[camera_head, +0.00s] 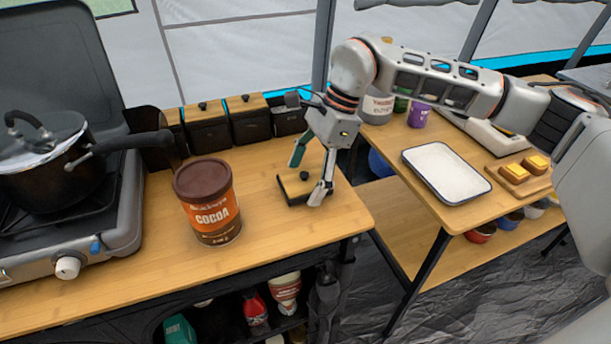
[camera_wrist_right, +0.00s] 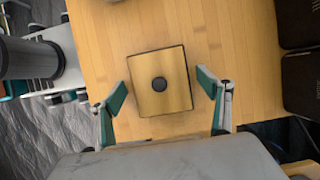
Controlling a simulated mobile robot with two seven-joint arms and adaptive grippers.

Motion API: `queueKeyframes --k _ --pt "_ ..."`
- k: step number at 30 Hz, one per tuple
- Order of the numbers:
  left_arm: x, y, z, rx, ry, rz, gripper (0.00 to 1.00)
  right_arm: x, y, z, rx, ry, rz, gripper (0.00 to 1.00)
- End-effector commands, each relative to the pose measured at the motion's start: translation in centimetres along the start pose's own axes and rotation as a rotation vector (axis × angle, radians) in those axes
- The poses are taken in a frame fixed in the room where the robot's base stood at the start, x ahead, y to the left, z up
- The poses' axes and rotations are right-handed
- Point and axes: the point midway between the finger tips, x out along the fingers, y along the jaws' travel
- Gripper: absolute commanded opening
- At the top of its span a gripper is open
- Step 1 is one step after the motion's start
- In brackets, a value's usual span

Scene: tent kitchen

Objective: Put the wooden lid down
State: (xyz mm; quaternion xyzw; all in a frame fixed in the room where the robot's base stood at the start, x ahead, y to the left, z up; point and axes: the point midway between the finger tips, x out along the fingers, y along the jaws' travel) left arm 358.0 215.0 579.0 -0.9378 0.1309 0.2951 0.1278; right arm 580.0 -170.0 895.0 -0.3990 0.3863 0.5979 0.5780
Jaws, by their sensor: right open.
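The wooden lid (camera_head: 304,186) is a small square wooden plate with a dark edge and a black knob. It lies on the wooden counter (camera_head: 262,260), to the right of the cocoa tin. My right gripper (camera_head: 309,182) is over the lid with its fingers spread apart. In the right wrist view the lid (camera_wrist_right: 161,82) lies flat on the wood, and the open fingers of my right gripper (camera_wrist_right: 162,100) are on either side of it, apart from it. My left gripper is in neither view.
A brown cocoa tin (camera_head: 208,202) stands left of the lid. Dark canisters with wooden lids (camera_head: 207,126) line the counter's back. A stove (camera_head: 70,255) with a black pot (camera_head: 50,165) is at left. A second table at right holds a white tray (camera_head: 446,172).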

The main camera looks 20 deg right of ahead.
Motion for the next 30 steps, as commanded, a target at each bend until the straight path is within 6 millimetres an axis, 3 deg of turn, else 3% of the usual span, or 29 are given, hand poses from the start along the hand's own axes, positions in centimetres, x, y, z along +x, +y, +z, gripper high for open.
queueKeyframes --k 5,18,24,30 --pt "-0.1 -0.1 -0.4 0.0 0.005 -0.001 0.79 -2.0 -0.1 0.2 0.0 -0.001 -0.005 0.77" --pt "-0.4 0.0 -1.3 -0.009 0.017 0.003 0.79 -10.4 -0.1 0.2 0.0 -0.001 -0.005 0.77" --pt "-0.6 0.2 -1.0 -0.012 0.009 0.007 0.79 -12.0 0.0 0.1 0.0 -0.001 -0.002 0.77" --pt "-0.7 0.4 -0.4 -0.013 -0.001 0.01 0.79 -12.2 0.0 0.1 0.0 0.0 0.0 0.77"
